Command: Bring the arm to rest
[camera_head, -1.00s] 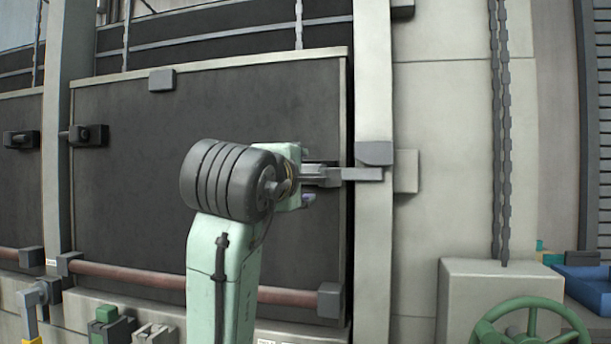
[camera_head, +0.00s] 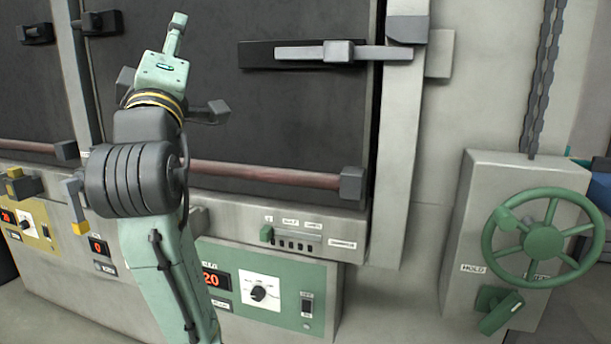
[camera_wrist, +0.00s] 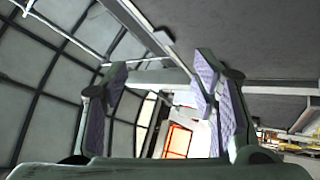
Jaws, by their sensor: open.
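My mint-green arm rises at the left of the head view, and my gripper (camera_head: 176,28) points upward in front of the dark furnace door. There one finger seems to hide the other. In the wrist view my gripper (camera_wrist: 165,105) is open, its purple-padded fingers wide apart with nothing between them. A grey latch bar (camera_head: 390,53) lies level across the door's right edge, well to the right of my gripper and apart from it.
A green control panel (camera_head: 235,315) with a red display sits low beside my arm. A green handwheel (camera_head: 541,240) stands on a grey housing at the right. A reddish rail (camera_head: 270,174) crosses the door's bottom. A pale post (camera_head: 402,150) stands right of the door.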

